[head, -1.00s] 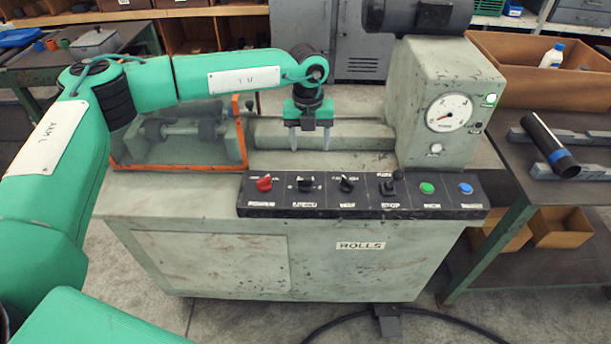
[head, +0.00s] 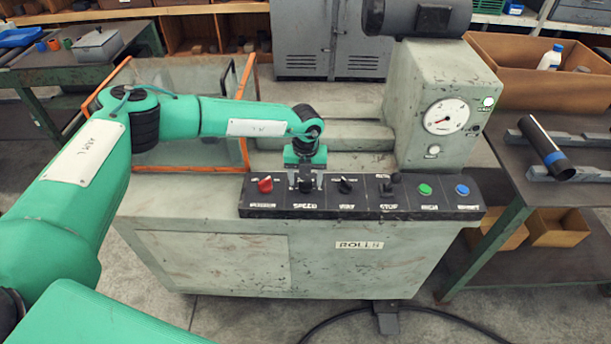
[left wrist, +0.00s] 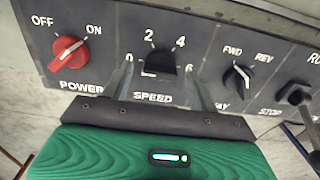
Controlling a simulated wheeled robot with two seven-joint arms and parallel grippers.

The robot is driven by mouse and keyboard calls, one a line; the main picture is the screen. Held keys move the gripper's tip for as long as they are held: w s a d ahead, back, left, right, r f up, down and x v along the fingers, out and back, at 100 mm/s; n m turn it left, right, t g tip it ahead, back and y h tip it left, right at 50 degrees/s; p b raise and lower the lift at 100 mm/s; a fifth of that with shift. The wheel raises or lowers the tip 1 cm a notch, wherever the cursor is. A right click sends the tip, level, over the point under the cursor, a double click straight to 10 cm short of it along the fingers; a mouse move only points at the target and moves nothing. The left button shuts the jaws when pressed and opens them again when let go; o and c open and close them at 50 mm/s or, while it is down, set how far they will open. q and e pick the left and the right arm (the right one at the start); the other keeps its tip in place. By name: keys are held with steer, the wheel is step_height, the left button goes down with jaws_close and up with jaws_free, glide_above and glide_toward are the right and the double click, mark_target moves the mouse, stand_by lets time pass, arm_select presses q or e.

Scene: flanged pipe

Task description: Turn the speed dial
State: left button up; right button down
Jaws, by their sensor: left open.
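The speed dial (head: 306,187) is a black knob on the front control panel, and it also shows in the left wrist view (left wrist: 160,62) above the SPEED label, with 0, 2, 4 and 6 around it. Its pointer direction is hard to make out. My left gripper (head: 307,182) is open over the dial. In the left wrist view, its two grey fingers (left wrist: 160,84) stand on either side of the knob, one near the 0 and one near the 6. I cannot tell whether they touch it. My right gripper is not in view.
The red power switch (left wrist: 70,50) sits just left of the dial and the FWD/REV knob (left wrist: 238,78) just right. A black lever (head: 389,184), green button (head: 425,189) and blue button (head: 462,190) follow. An orange-framed guard (head: 247,135) stands behind, left of my gripper.

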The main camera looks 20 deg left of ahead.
arm_select(q)
steer(key=shift+f, duration=0.1)
steer(key=c, duration=1)
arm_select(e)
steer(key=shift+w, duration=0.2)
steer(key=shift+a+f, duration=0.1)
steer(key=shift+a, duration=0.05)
